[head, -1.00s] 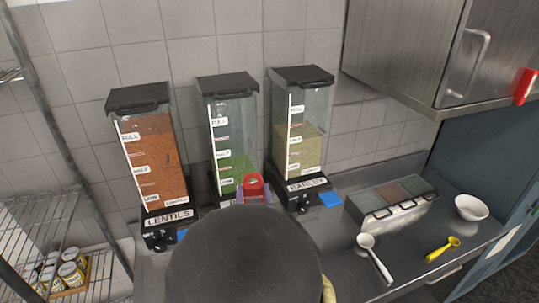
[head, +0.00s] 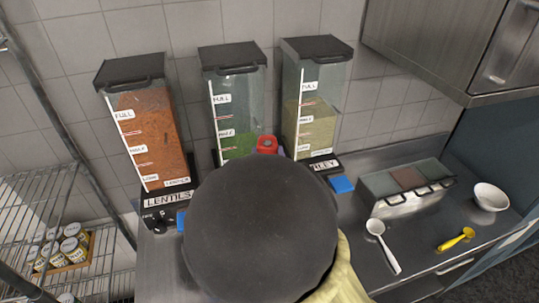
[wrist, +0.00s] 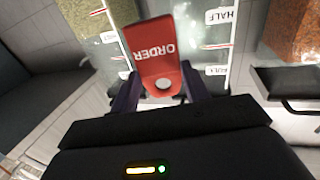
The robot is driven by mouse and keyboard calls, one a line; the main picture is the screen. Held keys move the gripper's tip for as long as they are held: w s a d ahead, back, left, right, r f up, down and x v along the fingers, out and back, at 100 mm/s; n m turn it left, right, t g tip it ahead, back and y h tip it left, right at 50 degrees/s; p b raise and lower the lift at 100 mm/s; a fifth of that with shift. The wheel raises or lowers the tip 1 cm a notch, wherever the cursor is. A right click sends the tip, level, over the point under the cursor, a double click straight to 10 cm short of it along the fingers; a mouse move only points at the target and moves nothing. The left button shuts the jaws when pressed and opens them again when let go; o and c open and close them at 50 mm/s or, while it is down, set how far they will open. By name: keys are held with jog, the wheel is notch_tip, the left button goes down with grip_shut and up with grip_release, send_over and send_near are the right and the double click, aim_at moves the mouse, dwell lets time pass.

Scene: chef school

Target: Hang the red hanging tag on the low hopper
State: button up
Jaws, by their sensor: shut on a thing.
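My gripper (wrist: 160,88) is shut on the red hanging tag (wrist: 160,48), which reads "ORDER" upside down and has a round hole near the jaws. In the head view the tag (head: 267,143) shows in front of the gap between the middle hopper (head: 235,100) and the right one, and my arm hides most of the gripper. The middle hopper holds green grain to just under HALF, the lowest level. The barley hopper (head: 315,110) is filled to about HALF or above. I see no contact between tag and hopper.
Blue pieces (head: 342,184) lie by the hopper bases. A wire rack (head: 30,205) stands left; a wall cabinet hangs upper right.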

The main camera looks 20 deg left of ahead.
jog(key=shift+w+a+f+b, duration=0.15)
jog(key=shift+w+a+f, duration=0.15)
jog(key=shift+w+a, duration=0.9)
jog(key=shift+w+a+f+b, duration=0.3)
jog(key=shift+w+a, duration=0.35)
jog(key=shift+w, duration=1.15)
jog(key=shift+w+a+f+b, duration=0.1)
jog(key=shift+w+a+f, duration=0.25)
jog(key=shift+w+a, duration=0.85)
jog(key=shift+w+d, duration=0.3)
jog(key=o, duration=1)
jog(key=shift+s, duration=0.1)
jog(key=b+v, duration=0.5)
jog(key=v, duration=1.2)
jog(key=shift+s+b, duration=0.1)
jog(key=shift+b, duration=0.2)
